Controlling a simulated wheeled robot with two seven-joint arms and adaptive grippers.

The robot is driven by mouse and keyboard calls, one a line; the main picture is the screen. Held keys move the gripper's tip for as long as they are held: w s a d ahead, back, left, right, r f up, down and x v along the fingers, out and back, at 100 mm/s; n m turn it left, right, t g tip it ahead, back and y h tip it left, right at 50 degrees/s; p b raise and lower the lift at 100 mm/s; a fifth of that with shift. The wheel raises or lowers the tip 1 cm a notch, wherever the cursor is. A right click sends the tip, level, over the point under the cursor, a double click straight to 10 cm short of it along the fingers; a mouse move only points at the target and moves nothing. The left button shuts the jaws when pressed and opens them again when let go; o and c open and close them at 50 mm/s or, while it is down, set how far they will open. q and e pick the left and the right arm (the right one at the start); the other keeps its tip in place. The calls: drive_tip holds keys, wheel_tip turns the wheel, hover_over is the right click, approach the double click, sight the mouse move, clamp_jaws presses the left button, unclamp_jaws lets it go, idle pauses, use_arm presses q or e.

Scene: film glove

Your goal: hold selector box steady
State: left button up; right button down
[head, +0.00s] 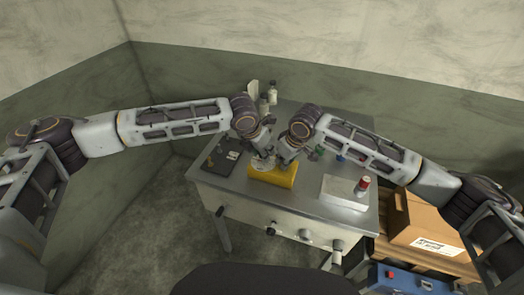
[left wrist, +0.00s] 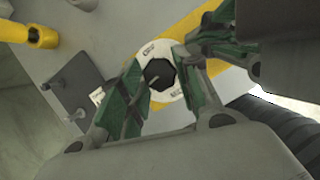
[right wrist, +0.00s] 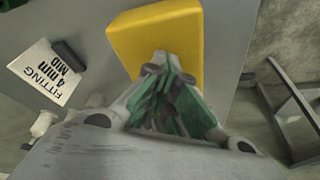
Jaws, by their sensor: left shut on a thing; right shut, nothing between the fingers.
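The yellow selector box (head: 285,178) sits at the near middle of the grey table, and it also shows in the right wrist view (right wrist: 155,35). A white round dial plate (left wrist: 153,50) with a black knob (left wrist: 159,74) is on its top. My left gripper (left wrist: 163,78) has its fingers on either side of the knob and is shut on it; the exact contact is partly hidden. My right gripper (right wrist: 165,62) is shut and empty, its fingertips over the yellow face. They seem to touch the box. In the head view, both grippers sit close together above it.
A card reading FITTING 4 mm MID (right wrist: 45,75) lies beside the box. A dark mat (head: 214,162) is at the left. A white box (head: 343,191) with a red-topped item (head: 363,184) is at the right. Bottles (head: 272,93) stand behind. A cardboard box (head: 425,222) is right of the table.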

use_arm(q)
drive_tip(key=shift+s+d+n+t+y, duration=0.15)
drive_tip(key=shift+n+y, duration=0.3)
drive_tip(key=shift+n, duration=0.65)
drive_tip(key=shift+w+d+n+t+y, duration=0.1)
drive_tip(key=shift+n+t+y, duration=0.25)
drive_tip(key=shift+n, duration=0.75)
drive_tip(key=shift+a, duration=0.1)
drive_tip(key=o, duration=0.7)
drive_tip(key=shift+o, duration=0.2)
drive_tip(key=d+v, duration=0.1)
drive_tip(key=v, duration=1.1)
drive_tip(key=shift+a, duration=0.4)
drive_tip(key=shift+r, duration=0.1)
